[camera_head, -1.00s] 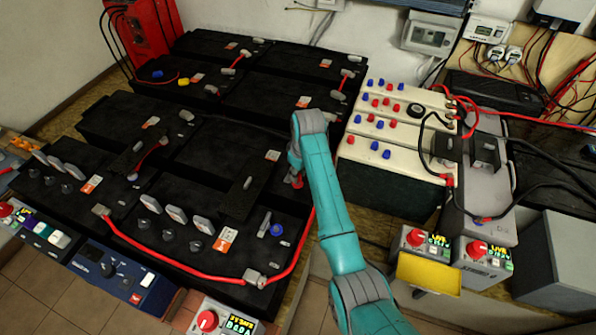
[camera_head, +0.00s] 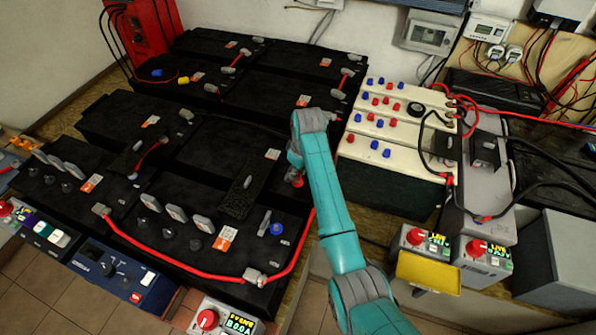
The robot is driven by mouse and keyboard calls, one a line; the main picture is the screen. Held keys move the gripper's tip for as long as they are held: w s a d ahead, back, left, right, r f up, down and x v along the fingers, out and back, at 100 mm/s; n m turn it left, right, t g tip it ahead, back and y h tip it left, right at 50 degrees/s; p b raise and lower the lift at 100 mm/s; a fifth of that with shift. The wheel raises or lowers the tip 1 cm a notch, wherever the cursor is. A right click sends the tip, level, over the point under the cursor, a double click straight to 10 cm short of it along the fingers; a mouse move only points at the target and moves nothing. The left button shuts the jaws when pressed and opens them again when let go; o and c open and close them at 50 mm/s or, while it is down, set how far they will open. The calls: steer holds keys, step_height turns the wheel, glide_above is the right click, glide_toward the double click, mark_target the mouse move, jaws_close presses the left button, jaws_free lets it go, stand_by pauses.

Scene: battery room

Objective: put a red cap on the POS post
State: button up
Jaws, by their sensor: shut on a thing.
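My teal arm reaches up the middle of the head view and bends down over the black batteries. My gripper (camera_head: 296,176) is at the arm's lower end, mostly hidden by the wrist. It is shut on a small red piece (camera_head: 298,183) just below the wrist. I cannot tell its full shape, or whether the red cable's end also shows there. Several small red caps (camera_head: 388,102) and blue caps sit in rows on the cream battery (camera_head: 355,150) to the right. No POS marking is legible, so I cannot tell which post is the POS post.
Black batteries (camera_head: 215,150) with grey posts fill the left and middle. A red cable (camera_head: 180,268) runs along the front battery. A blue cap (camera_head: 276,229) sits by a grey upright piece (camera_head: 264,222). Boxes with red knobs (camera_head: 417,237) and a yellow tray (camera_head: 428,272) stand front right.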

steer(key=shift+f, duration=1.1)
stand_by(1.6)
steer(key=o, duration=1.2)
steer(key=shift+c, duration=0.2)
steer(key=shift+r, duration=0.15)
steer(key=shift+r, duration=3.85)
